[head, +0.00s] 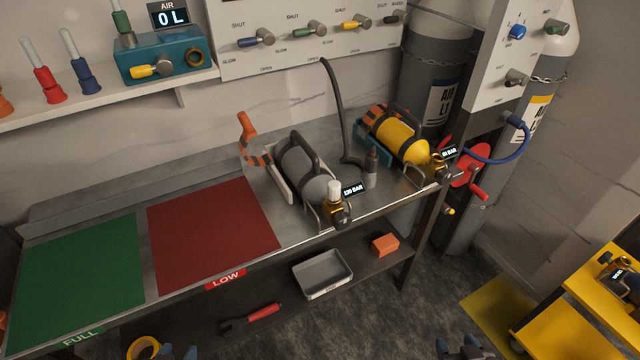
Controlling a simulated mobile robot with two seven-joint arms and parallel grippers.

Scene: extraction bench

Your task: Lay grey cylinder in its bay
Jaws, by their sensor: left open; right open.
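The grey cylinder (293,164) lies on the bench in a pale cradle (281,185), with a dark handle above it. Its brass valve (334,203) points toward the bench's front edge, beside a small lit gauge (353,190) reading in BAR. An orange-and-black strap (247,127) stands loose at the cradle's back left, not across the cylinder. My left gripper (178,353) and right gripper (462,350) show only partly at the bottom edge. Both are open, empty and well away from the cylinder.
A yellow cylinder (402,139) lies strapped in a teal cradle to the right. Green (80,275) and red (213,230) mats lie clear at left. A yellow cart (604,300) stands at right.

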